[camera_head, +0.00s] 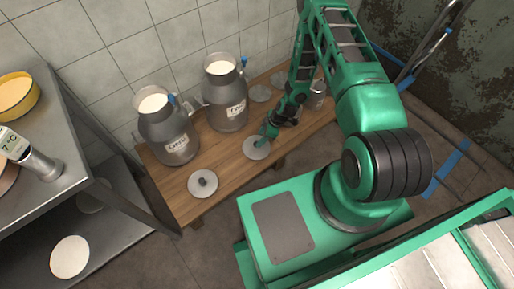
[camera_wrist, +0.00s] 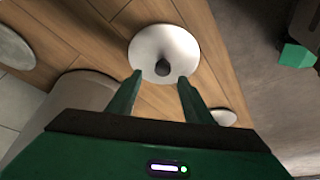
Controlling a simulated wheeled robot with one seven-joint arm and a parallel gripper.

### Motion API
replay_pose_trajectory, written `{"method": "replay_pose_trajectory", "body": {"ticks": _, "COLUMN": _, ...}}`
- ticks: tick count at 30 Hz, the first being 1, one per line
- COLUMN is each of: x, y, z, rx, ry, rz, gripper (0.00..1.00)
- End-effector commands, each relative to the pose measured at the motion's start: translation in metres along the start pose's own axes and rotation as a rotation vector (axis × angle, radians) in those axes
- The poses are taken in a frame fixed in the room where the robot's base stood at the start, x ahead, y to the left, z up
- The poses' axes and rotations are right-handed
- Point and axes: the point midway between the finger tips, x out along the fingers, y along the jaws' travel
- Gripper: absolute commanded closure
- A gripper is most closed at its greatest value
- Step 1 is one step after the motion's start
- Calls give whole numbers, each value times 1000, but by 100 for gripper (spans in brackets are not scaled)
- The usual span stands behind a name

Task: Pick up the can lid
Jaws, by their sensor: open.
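A round pale metal can lid (camera_wrist: 164,48) with a dark knob lies on the wooden bench, in the upper middle of the wrist view. My gripper (camera_wrist: 161,73) is open and empty, with its two green fingertips over the lid's near edge and the knob just beyond them. In the head view my gripper (camera_head: 268,133) reaches down at that lid (camera_head: 257,148). Whether the fingers touch the lid is unclear. A second lid with a dark knob (camera_head: 203,184) lies at the bench's front left.
Two milk cans (camera_head: 168,132) (camera_head: 226,95) filled with white milk stand on the wooden bench (camera_head: 178,191) along the tiled wall. More discs (camera_head: 260,92) lie toward the back. A metal shelf table (camera_head: 65,140) stands at left.

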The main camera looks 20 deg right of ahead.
Motion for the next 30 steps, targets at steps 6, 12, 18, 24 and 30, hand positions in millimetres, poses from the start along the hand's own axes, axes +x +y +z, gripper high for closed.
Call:
{"method": "replay_pose_trajectory", "body": {"ticks": 6, "x": 22, "y": -3, "z": 4, "rx": 2, "ry": 0, "rz": -2, "gripper": 54}}
{"method": "replay_pose_trajectory", "body": {"ticks": 12, "x": 46, "y": -3, "z": 5, "rx": 1, "ry": 0, "rz": 0, "gripper": 54}}
{"method": "replay_pose_trajectory", "body": {"ticks": 18, "x": 53, "y": -3, "z": 5, "rx": 1, "ry": -1, "rz": -1, "gripper": 54}}
{"method": "replay_pose_trajectory", "body": {"ticks": 24, "x": 52, "y": -3, "z": 5, "rx": 1, "ry": -1, "rz": -1, "gripper": 68}}
{"method": "replay_pose_trajectory", "body": {"ticks": 30, "x": 52, "y": -3, "z": 5, "rx": 1, "ry": 0, "rz": 0, "gripper": 100}}
